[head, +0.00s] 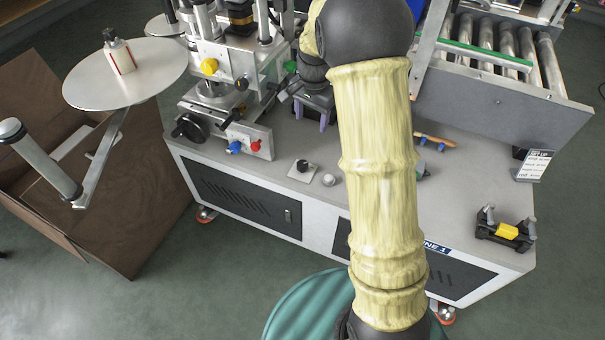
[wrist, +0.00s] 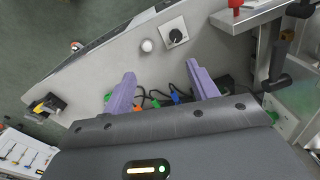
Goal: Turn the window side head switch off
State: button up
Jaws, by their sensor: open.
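A black rotary switch (head: 303,166) sits on a small light plate on the grey machine top, left of my arm in the head view. It also shows at the top of the wrist view (wrist: 175,36), with marks around the knob; its setting is too small to read. A round white button (head: 328,179) is beside it, also seen in the wrist view (wrist: 147,46). No label tells which head it belongs to. My gripper (head: 312,112) has purple fingers, spread and empty. In the wrist view, my gripper (wrist: 160,72) is apart from the switch, which lies beyond the fingertips.
The labelling head with a red knob (head: 255,145) and a blue knob (head: 235,147) stands left of the switch. A roller conveyor (head: 500,55) is at right. Cables with coloured plugs (wrist: 155,101) lie between my fingers.

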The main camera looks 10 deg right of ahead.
aim_at(303, 164)
jog(key=w+f+m+b, duration=0.3)
jog(key=w+f+b, duration=0.1)
jog(key=w+f, duration=0.3)
jog(key=shift+w+a+f+m+g+b, duration=0.2)
jog(key=shift+a+f+m+g+b, duration=0.15)
jog(key=shift+f, duration=0.6)
jog(key=shift+f, duration=0.1)
notch_tip(303, 164, down, 17)
jog(key=b, duration=0.2)
jog(key=shift+f+b, duration=0.15)
jog(key=shift+b, duration=0.2)
jog(key=shift+c, duration=0.2)
jog(key=c, duration=1)
